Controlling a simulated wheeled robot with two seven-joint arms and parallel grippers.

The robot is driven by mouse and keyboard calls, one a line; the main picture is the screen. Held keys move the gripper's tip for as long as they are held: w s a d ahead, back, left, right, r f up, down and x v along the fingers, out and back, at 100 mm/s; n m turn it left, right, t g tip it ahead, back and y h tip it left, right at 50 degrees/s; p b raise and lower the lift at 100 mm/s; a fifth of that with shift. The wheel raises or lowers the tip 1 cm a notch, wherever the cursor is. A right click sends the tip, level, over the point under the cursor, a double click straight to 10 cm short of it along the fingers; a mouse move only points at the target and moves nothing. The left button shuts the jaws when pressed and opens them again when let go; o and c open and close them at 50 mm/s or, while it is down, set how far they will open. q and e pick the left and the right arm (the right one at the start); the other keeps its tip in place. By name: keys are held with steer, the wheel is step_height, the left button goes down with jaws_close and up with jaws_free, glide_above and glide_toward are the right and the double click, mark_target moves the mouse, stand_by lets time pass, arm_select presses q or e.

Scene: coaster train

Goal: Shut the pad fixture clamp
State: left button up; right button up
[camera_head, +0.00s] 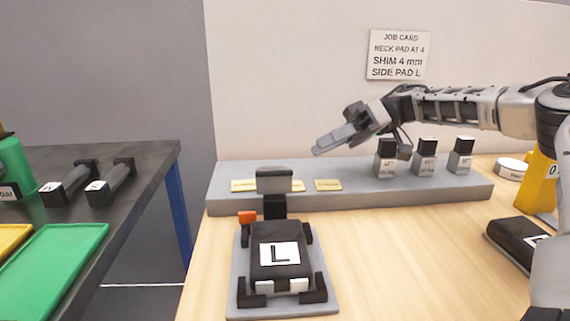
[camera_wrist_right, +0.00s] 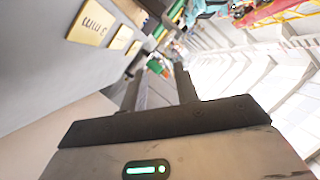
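The pad fixture (camera_head: 239,277) is a grey plate on the wooden table, in the lower middle of the head view. A black pad marked L (camera_head: 262,236) lies in it between black corner blocks. At its back stand a grey clamp head (camera_head: 274,181) on a dark post and an orange tab (camera_head: 247,217). The clamp head looks raised, apart from the pad. My right gripper (camera_head: 324,145) is above the grey ledge, to the right of and higher than the clamp head, pointing left. My left gripper is out of view.
A grey ledge (camera_head: 350,194) behind the fixture carries brass plates (camera_head: 328,185) and several dark-topped blocks (camera_head: 424,165). Another black pad (camera_head: 516,239) and a yellow stand (camera_head: 542,185) are at right. A dark side table (camera_head: 140,155) with a green tray (camera_head: 55,262) is at left.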

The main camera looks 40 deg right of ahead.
mark_target(273, 178)
steer(key=x, duration=0.9)
steer(key=shift+b, duration=0.3)
jaws_close()
